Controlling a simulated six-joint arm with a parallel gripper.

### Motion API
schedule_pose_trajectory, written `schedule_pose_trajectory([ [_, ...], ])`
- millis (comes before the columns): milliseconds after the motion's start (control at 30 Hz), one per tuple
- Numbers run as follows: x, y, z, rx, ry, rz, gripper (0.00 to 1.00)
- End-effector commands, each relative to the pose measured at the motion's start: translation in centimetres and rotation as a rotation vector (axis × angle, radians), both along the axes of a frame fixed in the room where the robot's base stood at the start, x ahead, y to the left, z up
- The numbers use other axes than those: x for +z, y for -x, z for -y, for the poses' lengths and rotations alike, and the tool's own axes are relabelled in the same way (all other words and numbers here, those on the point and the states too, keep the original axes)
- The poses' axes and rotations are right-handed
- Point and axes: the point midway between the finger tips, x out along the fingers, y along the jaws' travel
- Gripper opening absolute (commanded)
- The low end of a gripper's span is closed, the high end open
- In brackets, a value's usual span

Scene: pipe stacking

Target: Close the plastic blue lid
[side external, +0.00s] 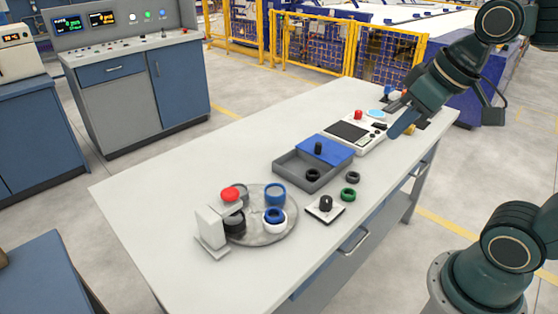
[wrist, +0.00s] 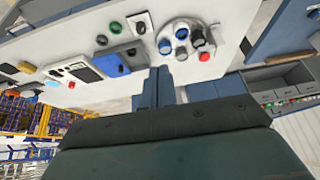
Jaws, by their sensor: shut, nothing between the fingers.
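The blue lid (side external: 337,149) with a black knob (side external: 318,148) covers the far part of a grey box (side external: 289,178). The near part of the box is uncovered, and a black ring (side external: 313,174) shows inside. In the wrist view the blue lid (wrist: 108,67) and grey box (wrist: 138,60) are at upper left. My gripper (side external: 403,124) is shut and empty, above the table's right side, to the right of the box and apart from the lid. Its blue fingers (wrist: 160,72) also show in the wrist view.
A white device (side external: 349,134) with a dark screen and red button stands behind the box. A green ring (side external: 348,194), another black ring (side external: 353,177) and a black-knobbed switch (side external: 325,207) lie in front. A round tray (side external: 265,235) holds several cups.

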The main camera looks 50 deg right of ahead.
Motion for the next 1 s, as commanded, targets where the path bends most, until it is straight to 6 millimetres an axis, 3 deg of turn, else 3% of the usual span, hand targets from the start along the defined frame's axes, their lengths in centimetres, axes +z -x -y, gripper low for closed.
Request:
schedule_pose_trajectory([
  [467,1.3,-10.6,3.7,0.008,-0.067,-0.043,0.00],
  [767,0.2,-16.6,8.0,0.014,-0.123,-0.058,0.00],
  [1000,-1.9,-20.6,12.4,0.016,-0.175,-0.062,0.00],
])
